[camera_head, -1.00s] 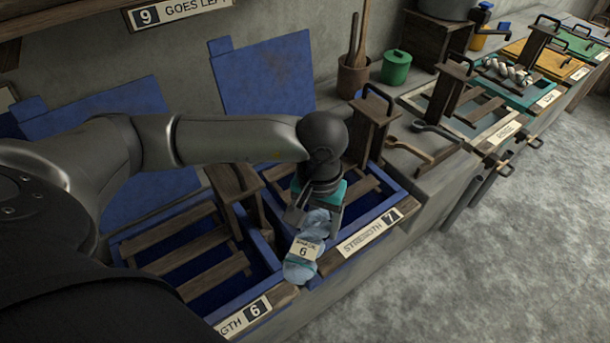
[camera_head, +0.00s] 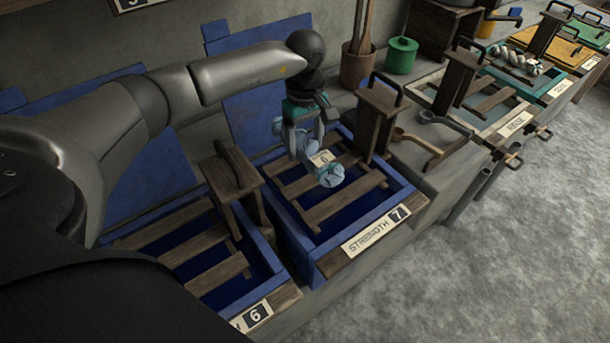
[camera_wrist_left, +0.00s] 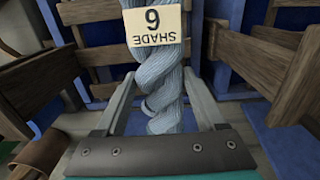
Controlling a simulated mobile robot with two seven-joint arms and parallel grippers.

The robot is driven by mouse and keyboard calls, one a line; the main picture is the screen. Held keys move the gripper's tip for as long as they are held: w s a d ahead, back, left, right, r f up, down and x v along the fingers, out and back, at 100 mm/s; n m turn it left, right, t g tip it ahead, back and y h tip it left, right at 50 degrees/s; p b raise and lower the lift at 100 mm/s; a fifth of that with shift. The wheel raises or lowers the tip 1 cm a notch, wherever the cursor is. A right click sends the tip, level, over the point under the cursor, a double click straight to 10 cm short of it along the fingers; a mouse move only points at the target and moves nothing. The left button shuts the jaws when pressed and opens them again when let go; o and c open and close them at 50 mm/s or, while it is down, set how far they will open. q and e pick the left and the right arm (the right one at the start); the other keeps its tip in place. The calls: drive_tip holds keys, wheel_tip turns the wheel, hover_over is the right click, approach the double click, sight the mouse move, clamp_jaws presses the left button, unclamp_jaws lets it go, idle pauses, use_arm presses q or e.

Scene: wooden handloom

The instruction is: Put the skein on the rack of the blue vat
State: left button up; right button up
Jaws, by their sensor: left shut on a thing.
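The light blue twisted skein (camera_head: 331,176) carries a tag reading SHADE 6, and it also shows large in the left wrist view (camera_wrist_left: 158,75). My left gripper (camera_head: 306,148) is shut on the skein, with one finger on each side of it in the left wrist view. It holds the skein over the blue vat marked STRENGTH 7 (camera_head: 283,222). That vat's rack of wooden slats (camera_head: 346,208) lies under the skein; I cannot tell whether they touch. A second blue vat, marked 6 (camera_head: 278,290), stands to the left with its own slats (camera_head: 190,245). My right gripper is out of view.
Wooden posts with handles stand beside the vats (camera_head: 232,185) (camera_head: 378,115). A wooden tool (camera_head: 425,148) lies on the ledge right of vat 7. A green pot (camera_head: 401,56) stands behind. A rinse vat (camera_head: 492,125) and further vats run to the right.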

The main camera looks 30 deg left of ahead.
use_arm(q)
hover_over(305, 183)
wheel_tip(305, 183, down, 6)
drive_tip(key=shift+f+b, duration=0.15)
drive_tip(key=shift+b, duration=0.25)
wheel_tip(305, 183, down, 4)
drive_tip(key=shift+r+b, duration=0.2)
drive_tip(key=shift+b, duration=0.15)
drive_tip(key=shift+f, duration=0.15)
drive_tip(key=shift+f, duration=0.2)
drive_tip(key=o, duration=1.5)
drive_tip(key=shift+r, duration=0.1)
drive_tip(key=shift+r, duration=0.1)
wheel_tip(305, 183, up, 12)
drive_tip(key=shift+p, duration=0.95)
